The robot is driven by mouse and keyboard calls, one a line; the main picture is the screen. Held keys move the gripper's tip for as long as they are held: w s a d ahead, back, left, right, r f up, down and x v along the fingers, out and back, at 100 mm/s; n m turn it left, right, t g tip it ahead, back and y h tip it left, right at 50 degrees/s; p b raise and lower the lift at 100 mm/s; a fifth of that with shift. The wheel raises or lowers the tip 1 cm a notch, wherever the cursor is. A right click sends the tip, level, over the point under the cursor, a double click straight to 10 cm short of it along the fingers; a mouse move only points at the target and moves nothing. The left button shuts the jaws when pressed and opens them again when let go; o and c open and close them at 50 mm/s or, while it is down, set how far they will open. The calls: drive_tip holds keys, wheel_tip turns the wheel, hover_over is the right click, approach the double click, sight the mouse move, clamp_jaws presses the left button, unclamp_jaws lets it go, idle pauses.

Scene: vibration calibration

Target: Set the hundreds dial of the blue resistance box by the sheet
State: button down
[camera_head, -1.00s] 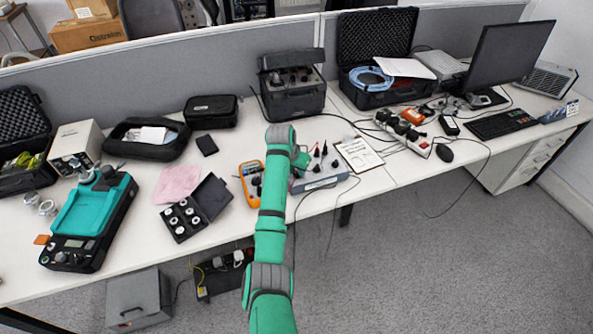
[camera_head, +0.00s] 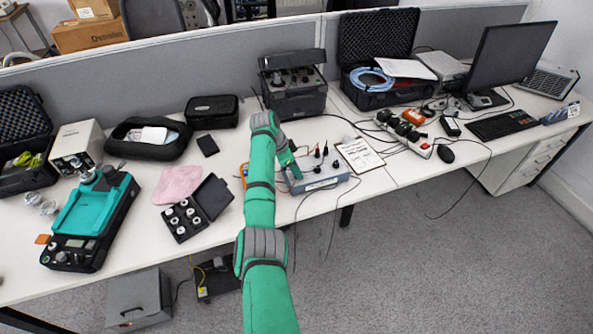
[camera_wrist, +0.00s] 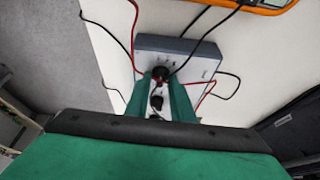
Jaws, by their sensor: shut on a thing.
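The blue-grey resistance box (camera_head: 325,180) stands near the front edge of the desk, with upright plugs and leads on top. It also shows in the wrist view (camera_wrist: 205,62). My gripper (camera_head: 293,174) is at the box's left end. In the wrist view its green fingers (camera_wrist: 162,78) stand on either side of a black dial (camera_wrist: 160,73) and are shut on it. A second black knob (camera_wrist: 157,101) shows between the fingers, closer to the camera. The dial's markings are too small to read. The printed sheet (camera_head: 360,154) lies on the desk right of the box.
Red and black leads run around the box. An orange multimeter (camera_wrist: 268,4) lies beside it, mostly hidden behind my arm in the head view. A black weight case (camera_head: 212,197) is to the left, and a white power strip (camera_head: 403,134) to the right.

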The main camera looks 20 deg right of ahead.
drive_tip(key=shift+w+m+g, duration=0.1)
drive_tip(key=shift+m+g, duration=0.4)
drive_tip(key=shift+m, duration=0.7)
drive_tip(key=c, duration=1.6)
unclamp_jaws()
drive_tip(key=shift+o, duration=0.2)
drive_tip(key=shift+r, duration=0.1)
drive_tip(key=s+v, duration=0.1)
drive_tip(key=v, duration=0.9)
drive_tip(key=shift+w+r, duration=0.3)
drive_tip(key=shift+w, duration=0.25)
